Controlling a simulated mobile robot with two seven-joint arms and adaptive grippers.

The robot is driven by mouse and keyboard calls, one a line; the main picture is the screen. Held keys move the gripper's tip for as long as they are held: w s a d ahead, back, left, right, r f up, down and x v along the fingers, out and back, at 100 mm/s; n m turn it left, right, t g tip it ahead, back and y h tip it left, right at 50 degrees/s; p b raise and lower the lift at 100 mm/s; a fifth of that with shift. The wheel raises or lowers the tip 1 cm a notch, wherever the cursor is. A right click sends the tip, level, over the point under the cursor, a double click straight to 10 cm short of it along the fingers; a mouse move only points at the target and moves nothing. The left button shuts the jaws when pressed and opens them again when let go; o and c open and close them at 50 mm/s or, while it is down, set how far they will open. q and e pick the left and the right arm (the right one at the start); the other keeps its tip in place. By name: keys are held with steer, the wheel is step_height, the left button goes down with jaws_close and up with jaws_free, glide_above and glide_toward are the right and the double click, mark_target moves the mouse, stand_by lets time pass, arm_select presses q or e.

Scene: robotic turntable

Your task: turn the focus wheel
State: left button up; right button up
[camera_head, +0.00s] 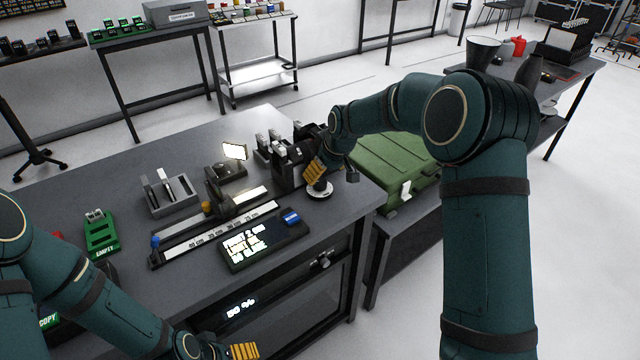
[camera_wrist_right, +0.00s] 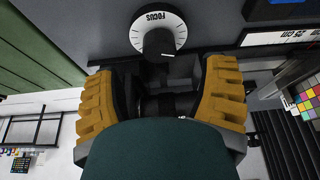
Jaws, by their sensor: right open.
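The focus wheel (camera_head: 320,193) is a white dial with a black knob, near the right edge of the grey bench. In the right wrist view the focus wheel (camera_wrist_right: 159,42) shows upside-down "FOCUS" lettering, with its dark knob in the middle. My right gripper (camera_head: 315,171) is close to the wheel, its yellow pads partly overlapping it in the head view. In the right wrist view my right gripper (camera_wrist_right: 162,72) is open and empty, with the knob ahead of the gap. My left gripper (camera_head: 243,351) shows only as yellow pads at the bottom edge.
A display panel (camera_head: 240,256) with a blue block (camera_head: 291,217) lies left of the wheel. Behind it are a slider rail (camera_head: 218,234) and a small lit screen (camera_head: 235,151). A green tray (camera_head: 101,235) sits at left. A green case (camera_head: 398,158) stands beyond the bench's right edge.

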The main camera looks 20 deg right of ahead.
mark_target(320, 181)
steer(key=x, duration=0.5)
steer(key=shift+w+f+b, duration=0.1)
steer(key=shift+w+b, duration=0.05)
steer(key=shift+b, duration=0.2)
steer(key=c, duration=1.2)
